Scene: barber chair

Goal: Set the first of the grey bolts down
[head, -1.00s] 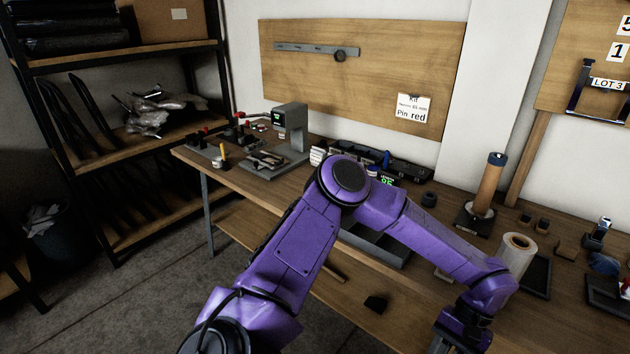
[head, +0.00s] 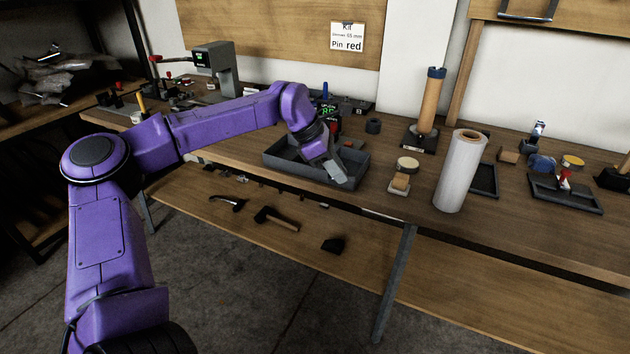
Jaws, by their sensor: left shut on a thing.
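My left gripper (head: 338,176) points down into the dark grey tray (head: 283,165) on the workbench, near its front right part. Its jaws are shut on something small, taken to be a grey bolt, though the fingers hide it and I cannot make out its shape. I cannot tell whether it touches the tray floor. No loose grey bolt can be told apart in the tray. My right gripper is not in view.
Right of the tray stand a small block with a round top (head: 400,183), a white roll (head: 461,171) and a tan post on a black base (head: 430,108). A green-lit display (head: 327,112) stands behind. A hammer (head: 277,218) lies on the lower shelf.

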